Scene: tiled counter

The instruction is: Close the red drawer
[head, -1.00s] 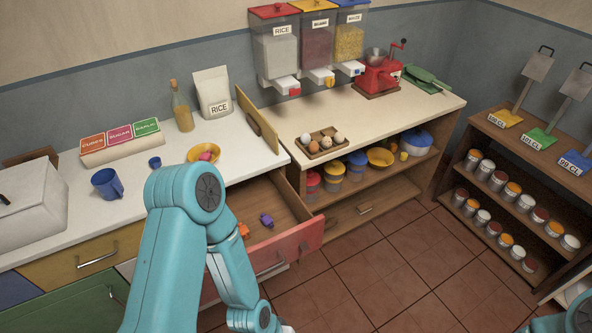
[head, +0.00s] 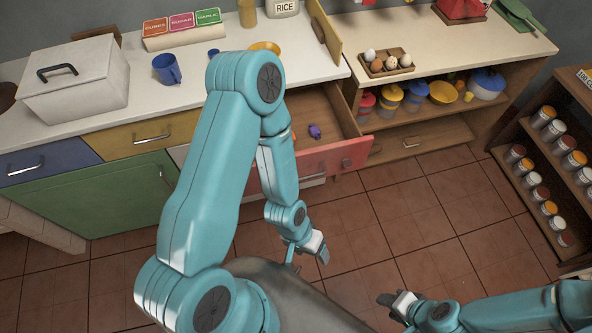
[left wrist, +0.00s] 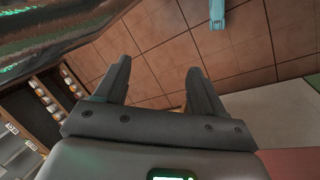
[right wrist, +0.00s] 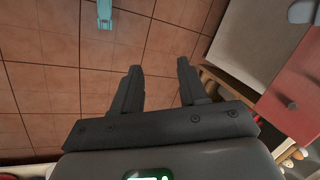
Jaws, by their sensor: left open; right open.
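The red drawer (head: 325,160) is pulled out from under the white counter in the head view, and its open inside shows. A small purple thing (head: 315,131) lies in it. My left arm hides the drawer's left part. My left gripper (head: 321,248) is open and empty, in front of and below the drawer, apart from it. Its spread fingers show in the left wrist view (left wrist: 158,70). My right gripper (head: 388,299) is open and empty over the floor, farther from the drawer. Its fingers (right wrist: 160,68) are spread in the right wrist view, with a red panel (right wrist: 290,100) at the right.
A wooden board (head: 323,30) stands upright at the counter's edge above the drawer. Right of it is a counter with an egg tray (head: 386,64) and an open shelf of pots. A can rack (head: 555,150) stands at the far right. The tiled floor (head: 440,215) ahead is clear.

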